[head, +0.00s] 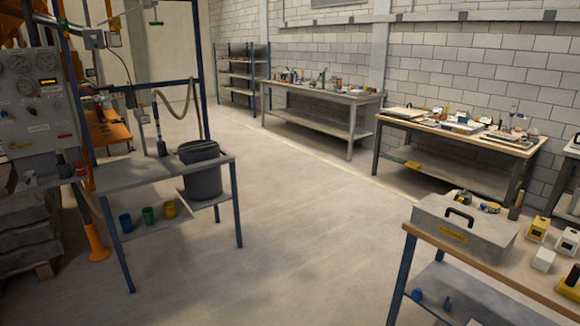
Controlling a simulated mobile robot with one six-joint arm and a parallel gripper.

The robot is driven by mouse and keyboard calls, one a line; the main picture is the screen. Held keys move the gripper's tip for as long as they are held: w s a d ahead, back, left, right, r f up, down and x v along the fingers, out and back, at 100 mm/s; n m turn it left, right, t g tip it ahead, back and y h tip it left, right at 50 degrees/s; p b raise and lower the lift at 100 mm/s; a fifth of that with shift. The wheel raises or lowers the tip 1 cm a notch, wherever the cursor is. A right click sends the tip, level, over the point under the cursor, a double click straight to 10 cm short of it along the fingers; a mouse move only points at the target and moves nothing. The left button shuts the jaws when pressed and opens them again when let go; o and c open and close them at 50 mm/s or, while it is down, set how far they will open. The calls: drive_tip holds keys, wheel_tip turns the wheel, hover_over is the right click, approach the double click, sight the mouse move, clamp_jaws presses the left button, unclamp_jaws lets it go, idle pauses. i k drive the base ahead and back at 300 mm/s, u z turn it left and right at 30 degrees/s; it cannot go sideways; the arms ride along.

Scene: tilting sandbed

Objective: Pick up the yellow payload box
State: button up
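Several small boxes with yellow on them stand at the right end of the near right bench. One yellow and white box (537,229) stands behind a small white box (543,260). A second yellow and white box (569,242) is to its right, close to the picture edge. A yellow and black item (571,282) at the right edge is partly cut off. I cannot tell which of these is the payload box. My gripper is not in view.
A grey case (475,243) with a black handle sits on the near right bench (480,266). The floor between is clear. Cluttered benches (330,92) line the back wall.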

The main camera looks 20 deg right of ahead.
sight(536, 233)
drive_tip(key=z, duration=0.65)
drive_tip(key=i, duration=0.8)
drive_tip(key=z, duration=0.4)
